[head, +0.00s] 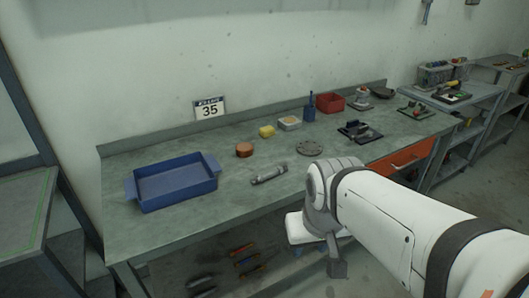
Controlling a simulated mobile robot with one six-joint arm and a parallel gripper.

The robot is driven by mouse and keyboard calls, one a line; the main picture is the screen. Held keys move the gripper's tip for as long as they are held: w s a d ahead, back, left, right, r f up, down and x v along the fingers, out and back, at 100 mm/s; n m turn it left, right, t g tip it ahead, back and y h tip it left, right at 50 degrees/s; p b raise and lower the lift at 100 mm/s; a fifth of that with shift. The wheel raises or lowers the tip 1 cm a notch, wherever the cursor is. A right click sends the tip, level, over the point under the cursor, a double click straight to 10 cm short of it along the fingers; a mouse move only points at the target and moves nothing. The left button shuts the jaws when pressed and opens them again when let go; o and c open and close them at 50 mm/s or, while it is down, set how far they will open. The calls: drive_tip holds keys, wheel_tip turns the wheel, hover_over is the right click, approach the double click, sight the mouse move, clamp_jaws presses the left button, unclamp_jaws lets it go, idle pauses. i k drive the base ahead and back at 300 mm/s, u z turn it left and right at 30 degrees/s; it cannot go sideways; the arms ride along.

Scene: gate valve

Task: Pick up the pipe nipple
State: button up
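A grey metal pipe nipple (268,174) lies on its side on the workbench (240,205), near the middle of the front half. It is a short tube, slightly tilted in the picture, with nothing touching it. My arm reaches in from the lower right. Its end, with my gripper (337,268), hangs in front of the bench edge, to the right of and below the pipe nipple in the picture, and apart from it. The fingers are not clear enough to tell whether they are open or shut.
A blue tray (175,186) stands left of the pipe nipple. Behind it are an orange-brown round piece (244,150), a yellow block (267,131) and a white container (290,124). A grey flange (309,147) lies to the right. A red bin (330,102) stands at the back.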

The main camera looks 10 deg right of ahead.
sight(260, 177)
drive_tip(key=u, duration=0.2)
drive_tip(key=i, duration=0.85)
drive_tip(key=z, duration=0.1)
